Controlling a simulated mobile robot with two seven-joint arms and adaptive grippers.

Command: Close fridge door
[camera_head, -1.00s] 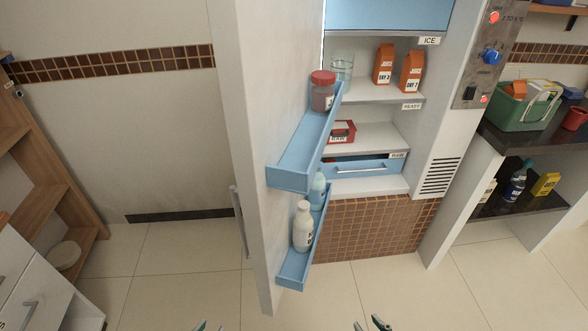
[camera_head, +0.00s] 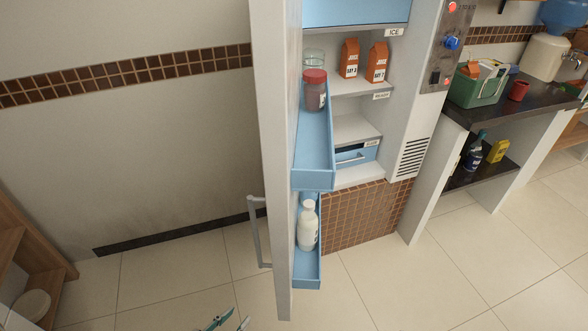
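The white fridge door (camera_head: 270,140) stands wide open, seen nearly edge-on, with its inner side facing right. Its grey bar handle (camera_head: 257,235) is on the left, outer side. Blue door racks (camera_head: 313,181) hold a red-lidded jar (camera_head: 315,92) and a white bottle (camera_head: 307,226). The fridge interior (camera_head: 352,128) is exposed to the right of the door. My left gripper (camera_head: 231,321) shows at the bottom edge, its fingertips apart and empty, well short of the handle and not touching the door. My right gripper is out of view.
A wooden shelf unit (camera_head: 38,251) stands at the left. A dark counter (camera_head: 524,112) with a green basket (camera_head: 478,88) is to the right of the fridge. The tiled floor (camera_head: 170,278) left of the door is clear.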

